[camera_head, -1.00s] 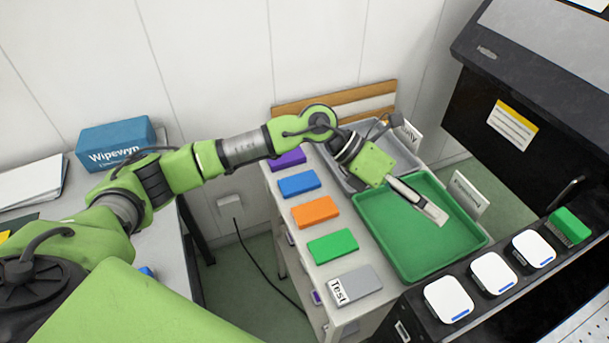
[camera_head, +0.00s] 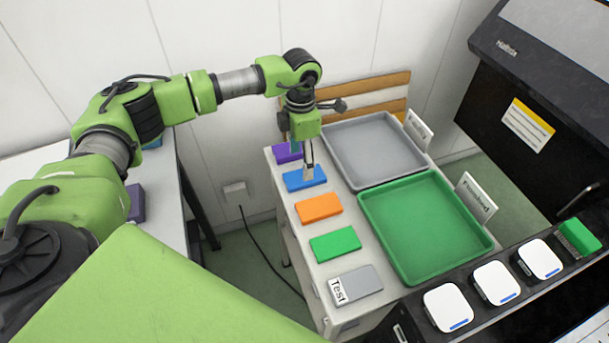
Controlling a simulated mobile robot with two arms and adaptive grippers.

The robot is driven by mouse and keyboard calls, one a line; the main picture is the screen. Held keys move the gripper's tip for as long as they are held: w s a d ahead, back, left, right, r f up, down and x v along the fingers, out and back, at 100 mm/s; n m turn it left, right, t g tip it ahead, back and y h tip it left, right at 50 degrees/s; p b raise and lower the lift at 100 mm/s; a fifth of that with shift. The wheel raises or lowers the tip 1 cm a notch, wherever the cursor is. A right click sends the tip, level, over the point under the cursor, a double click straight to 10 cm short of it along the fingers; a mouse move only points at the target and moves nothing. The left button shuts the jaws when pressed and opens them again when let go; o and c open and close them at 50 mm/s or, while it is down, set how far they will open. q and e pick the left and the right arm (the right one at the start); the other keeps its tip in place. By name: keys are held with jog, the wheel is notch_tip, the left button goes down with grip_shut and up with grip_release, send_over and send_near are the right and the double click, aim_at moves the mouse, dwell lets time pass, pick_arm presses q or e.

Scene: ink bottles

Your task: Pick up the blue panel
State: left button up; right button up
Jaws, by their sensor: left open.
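The blue panel (camera_head: 296,182) is a flat block on the white table, between the purple panel (camera_head: 285,154) and the orange panel (camera_head: 319,208). My left gripper (camera_head: 309,173) points down right over the blue panel, with its fingertips at or just above the panel's top. It is open, and its fingers hide part of the panel. I cannot tell whether the fingers touch it. My right gripper is not in view.
A green panel (camera_head: 335,244) and a grey panel marked Test (camera_head: 362,281) lie nearer in the same row. A grey tray (camera_head: 376,150) and an empty green tray (camera_head: 425,225) are to the right. A dark machine ledge with white devices (camera_head: 496,283) borders the lower right.

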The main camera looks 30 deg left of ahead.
aim_at(294, 181)
pick_arm(q)
jog(key=shift+w+d+f+p, duration=0.15)
jog(key=shift+f+p, duration=0.35)
jog(key=shift+f, duration=0.95)
jog(key=shift+w+d+f+p, duration=0.1)
jog(key=shift+d+f+p, duration=0.3)
jog(key=shift+f, duration=1.05)
jog(key=shift+a, duration=0.15)
jog(key=c, duration=1.2)
